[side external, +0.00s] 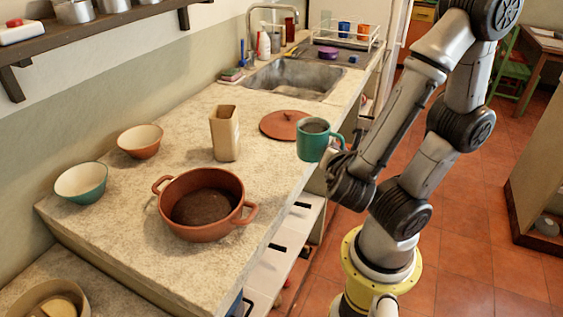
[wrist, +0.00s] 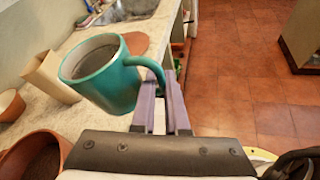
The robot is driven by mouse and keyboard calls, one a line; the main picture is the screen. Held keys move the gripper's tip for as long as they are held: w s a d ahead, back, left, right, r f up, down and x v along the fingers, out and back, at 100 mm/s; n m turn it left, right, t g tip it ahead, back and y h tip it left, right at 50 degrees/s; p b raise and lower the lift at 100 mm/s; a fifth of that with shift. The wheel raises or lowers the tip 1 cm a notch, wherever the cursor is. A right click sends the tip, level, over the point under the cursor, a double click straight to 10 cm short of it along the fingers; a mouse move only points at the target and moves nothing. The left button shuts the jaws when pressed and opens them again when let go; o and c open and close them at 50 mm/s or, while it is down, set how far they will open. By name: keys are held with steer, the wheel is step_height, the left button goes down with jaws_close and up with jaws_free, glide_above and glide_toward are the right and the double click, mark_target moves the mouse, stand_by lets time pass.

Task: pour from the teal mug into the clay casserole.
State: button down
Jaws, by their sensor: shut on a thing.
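The teal mug (side external: 311,144) is upright in the side view, near the counter's front edge, with its handle toward the right. It has dark contents. My gripper (side external: 340,158) is shut on its handle; in the wrist view the fingers (wrist: 162,100) close on the handle of the mug (wrist: 110,82). The clay casserole (side external: 176,212) stands uncovered on the counter to the lower left of the mug, with dark brown contents in it. Part of the casserole (wrist: 62,140) also shows at the lower left of the wrist view.
A beige carton-like container (side external: 225,138) stands between the casserole and the round clay lid (side external: 284,124). A clay bowl (side external: 140,140) and a teal bowl (side external: 81,181) sit near the wall. The sink (side external: 292,78) is farther back. A shelf (side external: 90,32) overhangs at upper left.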

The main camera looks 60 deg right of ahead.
steer(key=shift+f, duration=0.1)
steer(key=shift+w+a+f+t, duration=0.1)
steer(key=shift+w+a+t, duration=0.1)
steer(key=shift+w+t, duration=0.1)
steer(key=w+a+f+n+t+y, duration=0.3)
steer(key=w+a+n+t+y, duration=0.4)
steer(key=w, duration=0.4)
steer(key=shift+n, duration=0.9)
steer(key=shift+w+d+f, duration=0.1)
steer(key=shift+d+f, duration=0.15)
steer(key=shift+d, duration=0.95)
steer(key=shift+w+d+f, duration=0.1)
steer(key=shift+d+f, duration=0.1)
steer(key=shift+d, duration=1)
